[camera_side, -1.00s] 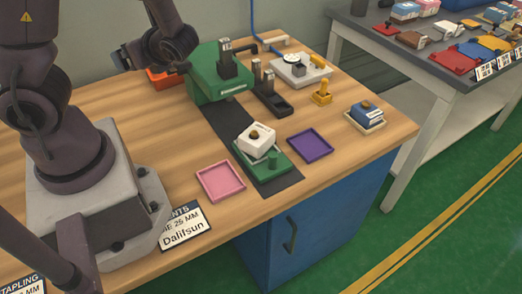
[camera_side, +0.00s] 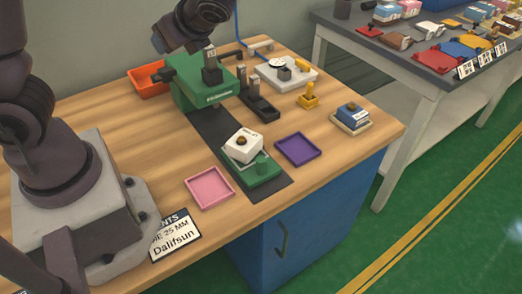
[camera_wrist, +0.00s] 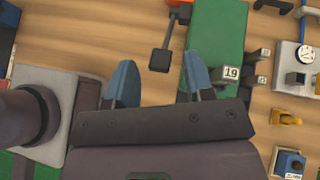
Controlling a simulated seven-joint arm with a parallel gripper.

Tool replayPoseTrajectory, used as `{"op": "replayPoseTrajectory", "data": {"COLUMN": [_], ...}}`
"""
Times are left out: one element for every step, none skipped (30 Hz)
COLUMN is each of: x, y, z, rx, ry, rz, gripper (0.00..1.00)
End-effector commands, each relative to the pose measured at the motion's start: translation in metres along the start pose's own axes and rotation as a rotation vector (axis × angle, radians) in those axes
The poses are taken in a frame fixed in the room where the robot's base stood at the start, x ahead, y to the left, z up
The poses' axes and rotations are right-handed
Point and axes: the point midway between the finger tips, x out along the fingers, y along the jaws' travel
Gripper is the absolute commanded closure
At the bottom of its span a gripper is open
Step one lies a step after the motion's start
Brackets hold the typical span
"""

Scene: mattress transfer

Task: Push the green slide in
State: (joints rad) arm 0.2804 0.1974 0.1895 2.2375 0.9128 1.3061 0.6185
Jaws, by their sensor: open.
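The green slide (camera_side: 268,178) is a flat green plate with a green knob (camera_side: 262,162), at the near end of a dark strip (camera_side: 213,126) on the bench. A white block (camera_side: 243,146) with a brown button sits tilted on it. The strip runs back to a green press (camera_side: 203,93), which also shows in the wrist view (camera_wrist: 216,35). My gripper (camera_wrist: 161,78) is open, with its blue fingertips apart and nothing visibly held. In the wrist view a black lever (camera_wrist: 161,59) lies between the fingertips in the picture; their height apart is unclear. The slide is not visible there.
A pink tray (camera_side: 209,188) and a purple tray (camera_side: 298,149) flank the slide. A black stand (camera_side: 260,106), a yellow stamp (camera_side: 308,98), a blue block (camera_side: 350,115) and a white gauge base (camera_side: 298,76) stand farther right.

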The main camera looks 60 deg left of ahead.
Motion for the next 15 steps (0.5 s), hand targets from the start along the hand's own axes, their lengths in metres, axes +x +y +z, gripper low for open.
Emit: {"op": "replayPoseTrajectory", "data": {"x": [-0.015, -0.023, -0.035, -0.044, -0.053, -0.066, -0.075, -0.085, -0.098, -0.107, -0.116, -0.128, -0.137, -0.145, -0.157], "y": [-0.009, -0.013, -0.017, -0.021, -0.023, -0.027, -0.029, -0.030, -0.032, -0.033, -0.033, -0.034, -0.034, -0.033, -0.032], "z": [-0.012, -0.019, -0.028, -0.035, -0.042, -0.051, -0.059, -0.066, -0.074, -0.081, -0.087, -0.095, -0.100, -0.106, -0.112], "rx": [-0.002, -0.001, 0.000, 0.002, 0.005, 0.010, 0.015, 0.020, 0.027, 0.034, 0.041, 0.051, 0.058, 0.066, 0.077], "ry": [0.041, 0.065, 0.101, 0.128, 0.155, 0.193, 0.221, 0.250, 0.288, 0.317, 0.344, 0.381, 0.407, 0.433, 0.467], "rz": [-0.010, -0.013, -0.016, -0.019, -0.021, -0.023, -0.024, -0.024, -0.025, -0.024, -0.025, -0.024, -0.023, -0.020, -0.019], "gripper": [0.52, 0.52, 0.52, 0.52, 0.52, 0.52, 0.52, 0.52, 0.52, 0.52, 0.52, 0.52, 0.52, 0.52, 0.52]}}
